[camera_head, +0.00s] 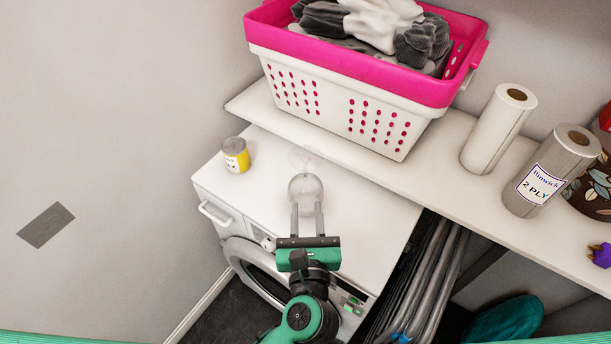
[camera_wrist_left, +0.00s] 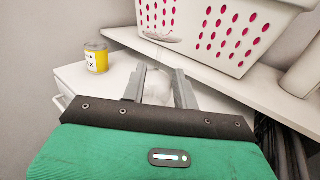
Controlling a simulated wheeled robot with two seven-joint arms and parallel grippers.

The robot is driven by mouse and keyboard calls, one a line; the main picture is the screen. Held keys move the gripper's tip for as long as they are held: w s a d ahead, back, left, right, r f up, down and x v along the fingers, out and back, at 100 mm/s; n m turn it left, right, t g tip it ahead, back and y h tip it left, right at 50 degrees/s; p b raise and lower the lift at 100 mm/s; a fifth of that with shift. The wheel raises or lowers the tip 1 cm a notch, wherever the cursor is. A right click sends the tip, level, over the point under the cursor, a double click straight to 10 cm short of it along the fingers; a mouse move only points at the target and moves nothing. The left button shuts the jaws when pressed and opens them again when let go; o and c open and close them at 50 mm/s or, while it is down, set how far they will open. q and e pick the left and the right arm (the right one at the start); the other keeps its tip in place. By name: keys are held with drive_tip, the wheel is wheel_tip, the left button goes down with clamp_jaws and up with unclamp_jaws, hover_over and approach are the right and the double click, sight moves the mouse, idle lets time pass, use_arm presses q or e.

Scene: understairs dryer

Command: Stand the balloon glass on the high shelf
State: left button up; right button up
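The clear balloon glass (camera_head: 305,186) is over the white dryer top (camera_head: 361,206), its round bowl at the tips of my left gripper (camera_head: 307,207). Its faint stem and foot show beyond the bowl, towards the shelf, so the foot seems to be the upper end. In the left wrist view the bowl (camera_wrist_left: 158,88) fills the gap between the left fingers, which appear shut on it. The foot (camera_wrist_left: 162,38) shows against the shelf and basket. I cannot tell whether the glass touches the dryer. The high shelf (camera_head: 432,157) runs behind the dryer. My right gripper is out of view.
A pink-and-white laundry basket (camera_head: 340,75) fills the shelf's left part. Two paper rolls (camera_head: 497,130) (camera_head: 547,172) stand to its right, with bare shelf between basket and rolls. A yellow tin (camera_head: 236,156) stands on the dryer's left. Folded grey frames (camera_head: 418,275) lean right of the dryer.

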sight(306, 178)
use_arm(q)
drive_tip(key=w+p, duration=0.3)
drive_tip(key=w, duration=0.6)
drive_tip(key=shift+w+a+r, duration=0.1)
drive_tip(key=shift+a, duration=0.05)
drive_tip(key=w+p, duration=0.1)
drive_tip(key=w, duration=0.2)
drive_tip(key=shift+w+p, duration=0.15)
drive_tip(key=shift+p, duration=0.2)
drive_tip(key=shift+w, duration=0.6)
clamp_jaws()
